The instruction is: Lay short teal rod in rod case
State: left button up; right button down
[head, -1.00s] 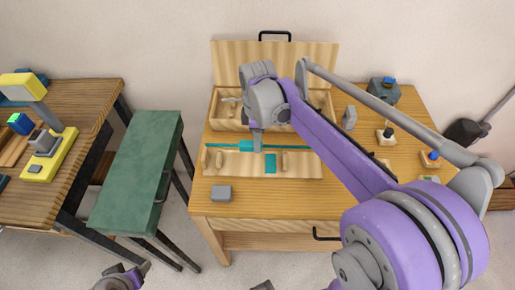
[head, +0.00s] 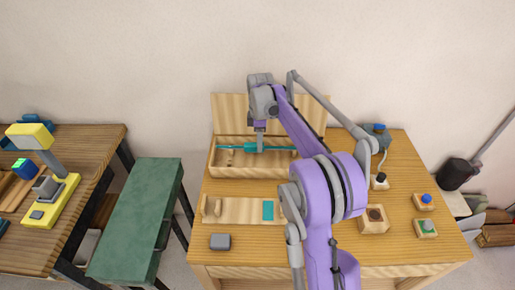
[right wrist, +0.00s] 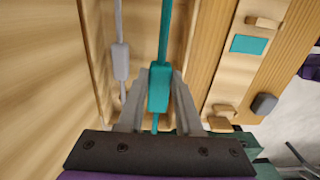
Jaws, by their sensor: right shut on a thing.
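The teal rod (head: 282,148), with a thicker teal middle, is held across the open wooden rod case (head: 214,163). My right gripper (head: 260,150) is shut on its thick middle, which shows between the fingers in the right wrist view (right wrist: 159,88). The rod runs along the case's length, inside its outline. I cannot tell whether it touches the case floor. A grey rod (right wrist: 120,60) with a thick middle lies in the case beside it. My left gripper is out of view.
In front of the case lies a wooden rack board (head: 240,210) with pegs and a teal patch (head: 268,210). A grey block (head: 220,241) sits near the table's front edge. Small wooden blocks with coloured knobs (head: 426,198) stand at right. The case lid (head: 230,115) stands open behind.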

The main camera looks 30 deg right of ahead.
jog(key=shift+f+b, duration=1.35)
jog(key=shift+f, duration=1.65)
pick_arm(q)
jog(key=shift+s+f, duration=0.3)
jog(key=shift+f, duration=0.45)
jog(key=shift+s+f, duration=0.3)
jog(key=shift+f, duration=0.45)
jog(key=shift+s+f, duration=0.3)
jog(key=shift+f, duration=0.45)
pick_arm(e)
jog(key=shift+f, duration=0.65)
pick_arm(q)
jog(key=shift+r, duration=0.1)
pick_arm(e)
jog(key=shift+r, duration=0.15)
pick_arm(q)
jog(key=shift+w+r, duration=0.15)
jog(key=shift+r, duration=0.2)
pick_arm(e)
jog(key=shift+r, duration=0.5)
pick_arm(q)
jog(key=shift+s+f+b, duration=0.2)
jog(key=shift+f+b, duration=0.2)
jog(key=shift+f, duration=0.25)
pick_arm(e)
jog(key=shift+f, duration=1.05)
jog(key=c, duration=0.5)
grip_release()
